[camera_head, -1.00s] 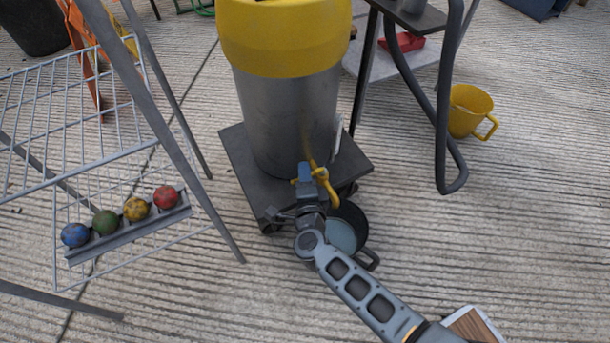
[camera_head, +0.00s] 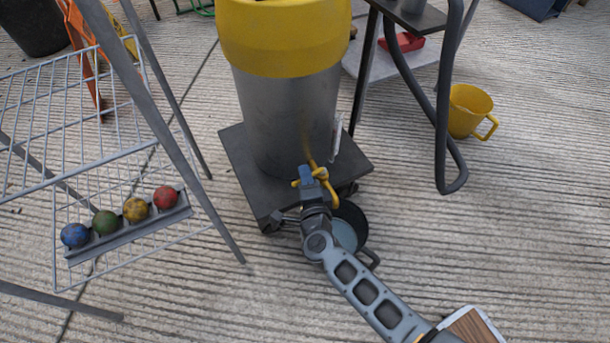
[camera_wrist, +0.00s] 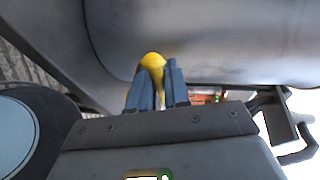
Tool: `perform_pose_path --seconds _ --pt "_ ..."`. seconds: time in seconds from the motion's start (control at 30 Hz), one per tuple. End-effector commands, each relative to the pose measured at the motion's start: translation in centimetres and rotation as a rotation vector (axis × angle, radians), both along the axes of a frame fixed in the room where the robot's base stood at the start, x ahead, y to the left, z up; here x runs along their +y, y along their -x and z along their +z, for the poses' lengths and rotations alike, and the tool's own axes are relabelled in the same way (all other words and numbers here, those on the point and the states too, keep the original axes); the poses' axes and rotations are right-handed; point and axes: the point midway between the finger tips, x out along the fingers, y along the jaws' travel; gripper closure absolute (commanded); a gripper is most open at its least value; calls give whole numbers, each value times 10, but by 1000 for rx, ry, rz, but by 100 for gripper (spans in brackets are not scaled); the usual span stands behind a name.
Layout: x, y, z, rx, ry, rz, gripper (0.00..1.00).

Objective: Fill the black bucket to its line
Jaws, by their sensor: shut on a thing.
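The black bucket (camera_head: 357,215) stands on the floor at the front right of the cart, below the yellow tap (camera_head: 319,174) of the tall grey drum. My wrist and arm hide its left part. A smooth blue-grey surface shows inside it; I cannot make out the line or the level. In the wrist view the bucket (camera_wrist: 50,112) is at the left edge, partly cut off. My gripper (camera_head: 304,172) is at the tap, shut on its yellow part. In the wrist view the tap (camera_wrist: 152,66) shows yellow between the fingers (camera_wrist: 156,88).
The drum (camera_head: 285,115) with a yellow upper band stands on a dark wheeled platform (camera_head: 240,165). A wire rack (camera_head: 80,170) with several coloured balls is at the left. A yellow mug (camera_head: 468,110) stands at the right. The ribbed floor at the right is mostly clear.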

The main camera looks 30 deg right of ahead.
Motion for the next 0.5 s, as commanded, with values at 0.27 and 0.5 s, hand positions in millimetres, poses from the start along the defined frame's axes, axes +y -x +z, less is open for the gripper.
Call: perform_pose_path --seconds 0.27,0.5 --pt "0 6 -1 0 0 124 100" --pt "0 7 0 3 2 138 100"
